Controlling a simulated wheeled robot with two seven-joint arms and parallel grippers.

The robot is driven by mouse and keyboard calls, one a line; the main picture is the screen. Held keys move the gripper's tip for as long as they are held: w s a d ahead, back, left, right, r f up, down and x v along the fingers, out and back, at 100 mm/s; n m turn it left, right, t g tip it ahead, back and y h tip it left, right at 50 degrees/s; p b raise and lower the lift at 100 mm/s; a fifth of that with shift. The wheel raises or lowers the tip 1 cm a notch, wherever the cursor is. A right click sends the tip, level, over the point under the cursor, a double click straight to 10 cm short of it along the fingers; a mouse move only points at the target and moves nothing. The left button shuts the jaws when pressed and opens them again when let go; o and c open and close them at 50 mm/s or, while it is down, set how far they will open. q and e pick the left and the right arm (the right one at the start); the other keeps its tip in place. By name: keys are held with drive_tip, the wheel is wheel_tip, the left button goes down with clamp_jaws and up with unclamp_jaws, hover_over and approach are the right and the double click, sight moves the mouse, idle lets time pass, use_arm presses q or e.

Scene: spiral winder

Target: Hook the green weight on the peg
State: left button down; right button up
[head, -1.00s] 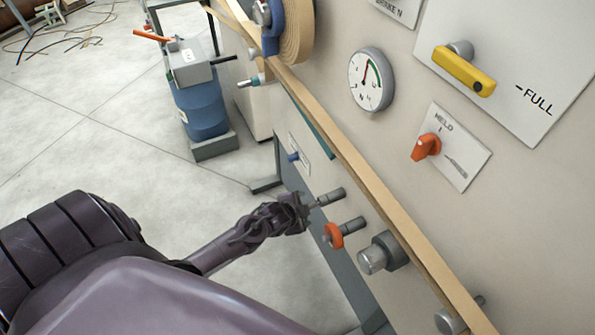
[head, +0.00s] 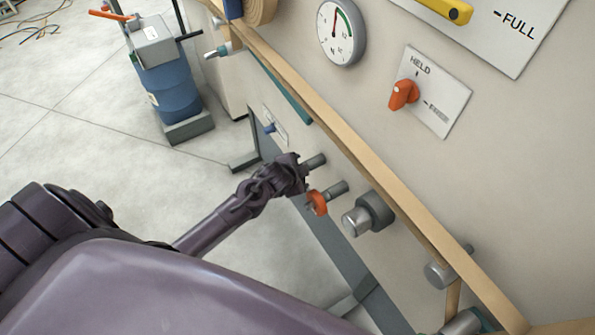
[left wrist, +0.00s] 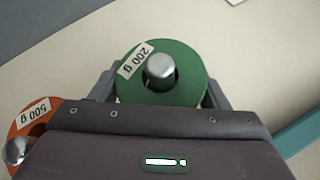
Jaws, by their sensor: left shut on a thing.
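The green weight (left wrist: 188,62) is a disc with a "200 g" label and a hole in its middle. In the left wrist view it sits between the two fingers of my left gripper (left wrist: 160,92), which is shut on it. A silver rounded peg end (left wrist: 160,66) shows inside the hole, with a dark gap below it. In the head view my left gripper (head: 303,172) is at the free end of a grey peg (head: 316,160) on the panel; the green weight is hidden there. My right gripper is not in view.
An orange weight (head: 317,202), labelled 500 g in the left wrist view (left wrist: 40,112), hangs on the neighbouring peg (head: 337,188). A larger metal knob (head: 357,220) is further right. A tan strip (head: 330,130) runs diagonally above the pegs.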

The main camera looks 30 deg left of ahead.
use_arm(q)
drive_tip(key=shift+c, duration=0.7)
unclamp_jaws()
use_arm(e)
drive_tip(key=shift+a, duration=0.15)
use_arm(q)
drive_tip(key=shift+s, duration=0.1)
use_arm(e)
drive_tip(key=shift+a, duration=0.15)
use_arm(q)
drive_tip(key=shift+s+r, duration=0.25)
drive_tip(key=shift+r, duration=0.05)
drive_tip(key=v, duration=0.7)
drive_tip(key=shift+p, duration=0.3)
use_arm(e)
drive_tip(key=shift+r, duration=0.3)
